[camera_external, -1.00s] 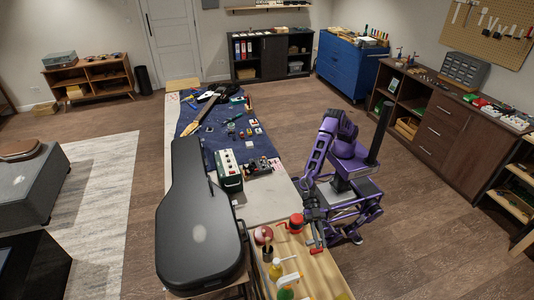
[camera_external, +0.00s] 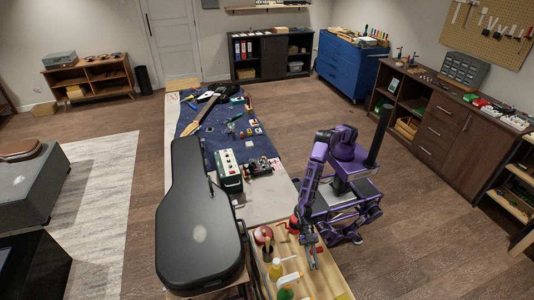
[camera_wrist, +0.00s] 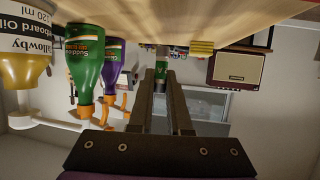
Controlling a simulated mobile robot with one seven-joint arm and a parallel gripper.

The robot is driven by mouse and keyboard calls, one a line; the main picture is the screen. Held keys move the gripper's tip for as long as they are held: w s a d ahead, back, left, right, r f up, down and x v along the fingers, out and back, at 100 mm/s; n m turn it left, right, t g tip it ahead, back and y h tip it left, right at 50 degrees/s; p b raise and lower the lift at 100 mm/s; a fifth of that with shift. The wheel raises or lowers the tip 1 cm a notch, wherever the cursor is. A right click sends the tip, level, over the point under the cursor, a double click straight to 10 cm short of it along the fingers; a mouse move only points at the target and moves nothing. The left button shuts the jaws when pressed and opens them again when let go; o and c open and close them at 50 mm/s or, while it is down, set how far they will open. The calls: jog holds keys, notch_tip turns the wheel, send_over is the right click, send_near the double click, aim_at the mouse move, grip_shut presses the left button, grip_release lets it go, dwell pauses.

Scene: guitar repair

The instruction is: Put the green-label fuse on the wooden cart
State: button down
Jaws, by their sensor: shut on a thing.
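The wooden cart (camera_external: 326,276) stands at the near end of the workbench, with bottles on its light wooden top. My gripper (camera_external: 316,263) is low over the right part of that top, pointing down. In the wrist view my gripper (camera_wrist: 161,72) has its fingers close together, shut on a small dark piece that I take to be the green-label fuse. It is mostly hidden between the fingers, and its label cannot be made out. The cart top (camera_wrist: 220,14) runs along the upper edge of this upside-down view. I cannot tell whether the piece touches it.
On the cart, a green bottle (camera_wrist: 86,62), a purple bottle (camera_wrist: 111,68) and an oil bottle (camera_wrist: 22,50) stand to one side of my gripper. A red item (camera_external: 295,222) is near the cart's far end. A guitar case (camera_external: 190,220) lies left of it.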

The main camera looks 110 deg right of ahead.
jog(key=shift+f+b, duration=0.35)
jog(key=shift+f, duration=1.45)
jog(key=shift+f, duration=0.15)
jog(key=c, duration=0.9)
grip_release()
jog(key=shift+o, duration=0.2)
jog(key=shift+r, duration=0.3)
jog(key=v, duration=0.3)
jog(key=shift+d+r+p, duration=0.15)
jog(key=shift+r+p, duration=0.05)
jog(key=shift+p, duration=0.1)
notch_tip(320, 180, up, 6)
jog(key=p, duration=0.1)
jog(key=shift+r, duration=0.2)
